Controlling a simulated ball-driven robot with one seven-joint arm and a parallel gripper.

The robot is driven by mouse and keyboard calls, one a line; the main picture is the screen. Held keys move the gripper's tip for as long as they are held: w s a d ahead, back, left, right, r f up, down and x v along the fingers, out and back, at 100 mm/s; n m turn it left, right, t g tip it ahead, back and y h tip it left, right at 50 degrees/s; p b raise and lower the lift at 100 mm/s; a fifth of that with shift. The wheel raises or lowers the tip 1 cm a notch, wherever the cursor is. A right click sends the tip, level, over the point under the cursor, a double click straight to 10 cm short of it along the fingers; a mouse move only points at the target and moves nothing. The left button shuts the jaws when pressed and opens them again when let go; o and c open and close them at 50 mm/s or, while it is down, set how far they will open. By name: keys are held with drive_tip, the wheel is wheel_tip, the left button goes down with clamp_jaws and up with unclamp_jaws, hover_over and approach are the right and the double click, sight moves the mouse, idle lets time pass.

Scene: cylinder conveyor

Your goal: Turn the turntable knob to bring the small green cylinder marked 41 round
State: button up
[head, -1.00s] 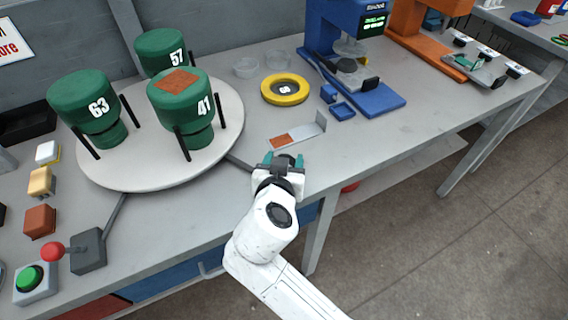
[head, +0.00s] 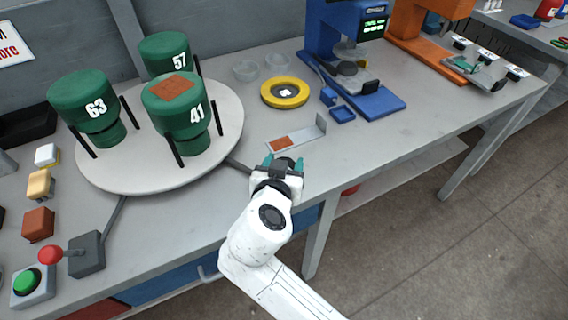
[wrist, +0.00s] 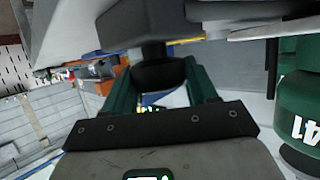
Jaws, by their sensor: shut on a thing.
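The green cylinder marked 41 (head: 176,122), with an orange-brown patch on top, stands on the round pale turntable (head: 130,184) at its front right. It also shows at the right edge of the wrist view (wrist: 303,115). Green cylinders marked 63 (head: 84,95) and 57 (head: 158,50) stand at the turntable's left and back. My gripper (head: 284,164) is right of the turntable, near the table's front edge. Its green fingers are shut on the dark turntable knob (wrist: 160,74), seen between them in the wrist view. My gripper partly hides the knob in the head view.
A small plate with an orange patch (head: 284,142) lies just behind my gripper. Beyond it are a yellow ring (head: 270,97) and a blue machine (head: 375,100). A red-knobbed lever box (head: 88,254) and green button (head: 27,281) are at front left. Dark posts stand around the cylinders.

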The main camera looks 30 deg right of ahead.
idle(0.7)
drive_tip(key=o, duration=1)
drive_tip(key=v, duration=1)
drive_tip(key=shift+s+a+r, duration=0.15)
drive_tip(key=shift+s+a, duration=0.05)
drive_tip(key=shift+s, duration=0.05)
